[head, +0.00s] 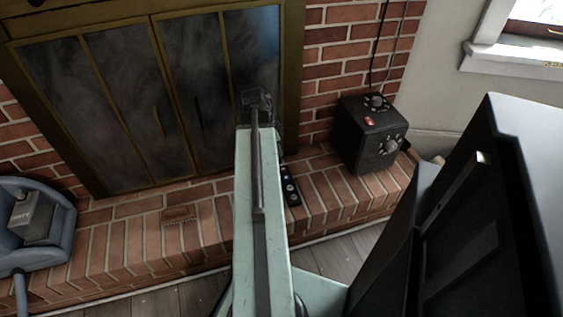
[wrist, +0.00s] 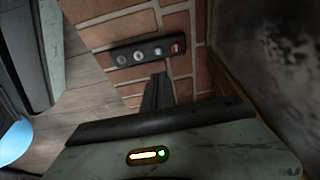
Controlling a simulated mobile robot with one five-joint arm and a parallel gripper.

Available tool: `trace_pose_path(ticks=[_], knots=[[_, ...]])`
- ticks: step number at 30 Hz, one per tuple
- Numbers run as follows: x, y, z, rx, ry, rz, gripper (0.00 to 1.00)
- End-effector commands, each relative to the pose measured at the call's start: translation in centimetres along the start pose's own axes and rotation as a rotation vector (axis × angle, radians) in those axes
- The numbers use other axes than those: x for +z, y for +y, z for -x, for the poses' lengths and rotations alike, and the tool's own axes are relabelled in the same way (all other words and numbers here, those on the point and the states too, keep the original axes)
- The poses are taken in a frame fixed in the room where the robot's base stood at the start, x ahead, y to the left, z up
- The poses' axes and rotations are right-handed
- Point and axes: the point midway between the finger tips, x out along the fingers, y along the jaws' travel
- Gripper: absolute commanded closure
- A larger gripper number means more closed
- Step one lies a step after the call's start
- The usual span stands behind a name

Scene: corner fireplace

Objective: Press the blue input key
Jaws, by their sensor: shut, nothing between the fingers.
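A dark key strip (wrist: 150,52) lies on the brick ledge in the wrist view, with several round keys in a row. The blue key (wrist: 158,51) is second from the right, between a pale key (wrist: 139,56) and a red key (wrist: 177,48). My gripper (wrist: 160,77) is shut and empty, its tips appearing just below the strip, under the blue and red keys. I cannot tell the height gap, and no contact shows. In the head view the strip (head: 290,187) shows just right of my arm, which may hide part of it.
A black box with knobs (head: 370,133) stands on the ledge to the right. Fireplace doors (head: 150,95) rise behind the ledge. A blue-grey holder (head: 32,215) with a dark block (head: 35,218) is at far left.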

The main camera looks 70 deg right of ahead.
Motion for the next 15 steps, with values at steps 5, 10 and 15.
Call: trace_pose_path(ticks=[5,10,15], knots=[[0.3,0.0,-3.3,0.000,0.000,0.001,1.00],[0.4,-0.1,-7.0,-0.001,0.000,0.001,1.00],[0.4,-0.1,-10.7,-0.001,0.000,0.002,1.00]])
